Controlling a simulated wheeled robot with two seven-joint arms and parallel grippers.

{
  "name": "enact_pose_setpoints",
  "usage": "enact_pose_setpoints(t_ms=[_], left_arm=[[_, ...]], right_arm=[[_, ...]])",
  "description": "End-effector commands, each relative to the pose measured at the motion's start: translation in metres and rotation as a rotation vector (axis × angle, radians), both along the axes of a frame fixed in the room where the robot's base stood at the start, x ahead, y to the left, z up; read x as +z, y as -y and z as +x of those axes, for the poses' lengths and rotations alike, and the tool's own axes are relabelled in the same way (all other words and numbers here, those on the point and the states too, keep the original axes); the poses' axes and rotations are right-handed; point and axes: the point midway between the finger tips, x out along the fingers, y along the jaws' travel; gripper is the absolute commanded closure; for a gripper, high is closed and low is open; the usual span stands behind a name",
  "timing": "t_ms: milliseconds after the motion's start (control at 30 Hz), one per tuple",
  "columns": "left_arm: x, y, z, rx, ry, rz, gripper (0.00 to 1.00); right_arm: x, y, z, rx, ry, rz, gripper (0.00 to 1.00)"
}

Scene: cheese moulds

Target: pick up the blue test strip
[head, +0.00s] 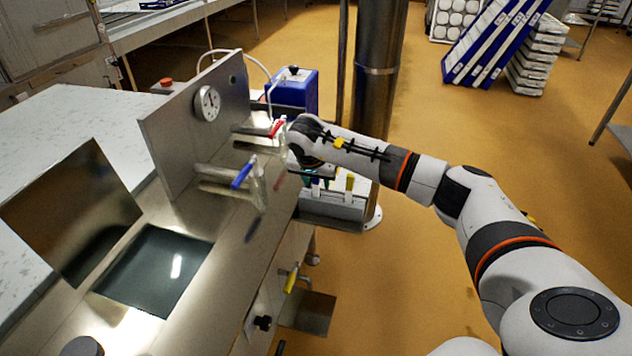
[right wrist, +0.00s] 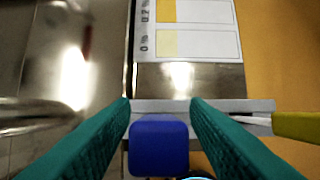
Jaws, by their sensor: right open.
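The blue test strip shows its blue block-shaped end (right wrist: 158,148) in the right wrist view, low in the middle. My right gripper (right wrist: 160,103) is open, with one teal finger on each side of the blue end in the picture and a gap to each. I cannot tell how deep the end sits between the fingers. In the head view the right gripper is mostly hidden behind my wrist, over the grey rack (head: 332,209), and I cannot make out the blue strip there. My left gripper is not in view.
A yellow-ended strip (right wrist: 298,126) stands right of the fingers; it also shows in the head view (head: 349,182). A chart with percent marks (right wrist: 198,44) lies beyond. Left of the rack, blue (head: 243,174) and red (head: 277,128) valve levers stick out from a steel panel (head: 185,125).

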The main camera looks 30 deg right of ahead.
Motion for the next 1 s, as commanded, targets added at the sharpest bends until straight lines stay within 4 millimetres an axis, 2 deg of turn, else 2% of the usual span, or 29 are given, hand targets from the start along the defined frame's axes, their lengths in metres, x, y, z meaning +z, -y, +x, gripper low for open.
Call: enact_pose_setpoints(t_ms=[133,300,400,633,733,867,1000], left_arm=[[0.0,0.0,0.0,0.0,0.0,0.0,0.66],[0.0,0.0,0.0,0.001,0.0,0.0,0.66],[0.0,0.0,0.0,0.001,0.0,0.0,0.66],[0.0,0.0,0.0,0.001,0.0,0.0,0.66],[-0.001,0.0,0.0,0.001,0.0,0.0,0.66],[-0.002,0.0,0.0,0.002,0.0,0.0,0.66],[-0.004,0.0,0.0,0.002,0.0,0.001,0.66]], right_arm=[[0.0,0.0,0.0,0.0,0.001,0.001,0.6],[0.001,0.0,0.0,0.0,0.001,0.001,0.88],[0.001,0.0,0.0,0.0,0.001,0.001,1.0],[0.001,0.0,0.0,-0.001,0.002,0.0,1.0],[0.008,0.0,0.001,0.0,0.004,0.0,1.0],[0.028,0.0,0.001,0.0,0.007,0.0,1.0],[0.058,0.0,0.001,-0.001,0.006,0.0,1.0]])
